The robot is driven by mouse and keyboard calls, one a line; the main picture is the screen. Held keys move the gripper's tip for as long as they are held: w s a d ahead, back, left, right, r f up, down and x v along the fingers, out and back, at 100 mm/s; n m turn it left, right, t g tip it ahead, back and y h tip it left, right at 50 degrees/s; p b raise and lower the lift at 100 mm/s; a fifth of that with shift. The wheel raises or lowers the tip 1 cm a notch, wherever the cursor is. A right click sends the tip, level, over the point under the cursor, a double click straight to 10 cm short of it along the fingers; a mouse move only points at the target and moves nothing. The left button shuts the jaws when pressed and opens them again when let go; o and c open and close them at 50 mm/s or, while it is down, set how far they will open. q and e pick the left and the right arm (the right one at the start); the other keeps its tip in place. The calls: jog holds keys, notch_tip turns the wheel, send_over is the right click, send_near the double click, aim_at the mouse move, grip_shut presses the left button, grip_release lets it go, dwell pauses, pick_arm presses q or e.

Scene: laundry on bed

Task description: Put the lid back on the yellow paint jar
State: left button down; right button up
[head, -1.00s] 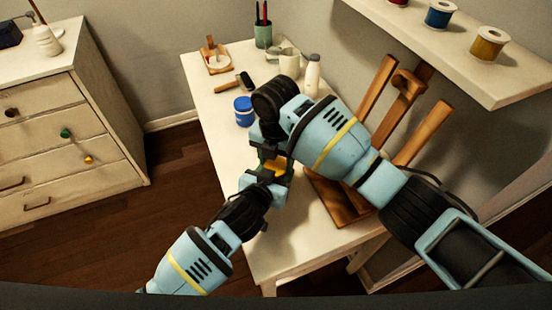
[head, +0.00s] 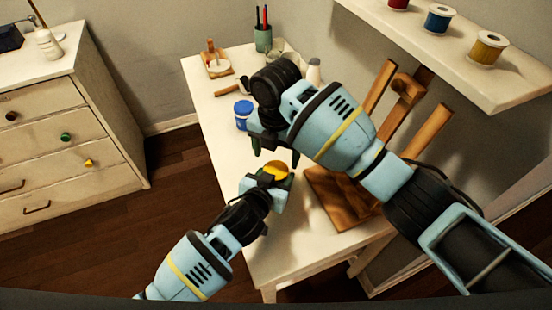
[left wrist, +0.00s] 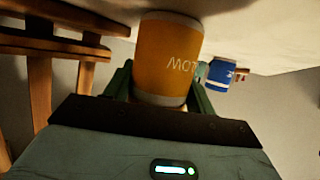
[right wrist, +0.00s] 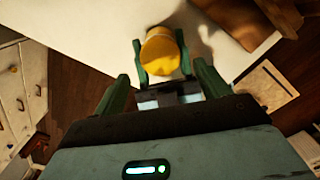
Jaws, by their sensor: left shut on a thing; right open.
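The yellow paint jar (head: 277,169) is in my left gripper (head: 270,178), which is shut around its body. In the left wrist view the jar (left wrist: 168,55) fills the space between the fingers, its lettering upside down. In the right wrist view its round yellow top (right wrist: 161,48) faces the camera; I cannot tell for sure whether this is the lid or open paint. My right gripper (head: 275,150) is open and empty, a little above and apart from the jar. It also shows in the right wrist view (right wrist: 165,85). No separate loose lid is visible.
A blue jar (head: 243,115) stands on the white table (head: 215,110) just beyond the right gripper. A brush, a wooden holder (head: 216,65), a pencil cup (head: 263,40) and a white bottle are farther back. A wooden easel (head: 340,195) stands at the right, under a shelf with spools.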

aim_at(276, 170)
jog(key=shift+r, duration=0.25)
jog(key=shift+c, duration=0.2)
notch_tip(276, 170, up, 3)
jog(key=shift+r, duration=0.15)
jog(key=shift+f, duration=4.05)
jog(key=c, duration=1)
jog(key=o, duration=1)
jog(key=shift+o, duration=0.2)
jog(key=shift+r, duration=0.15)
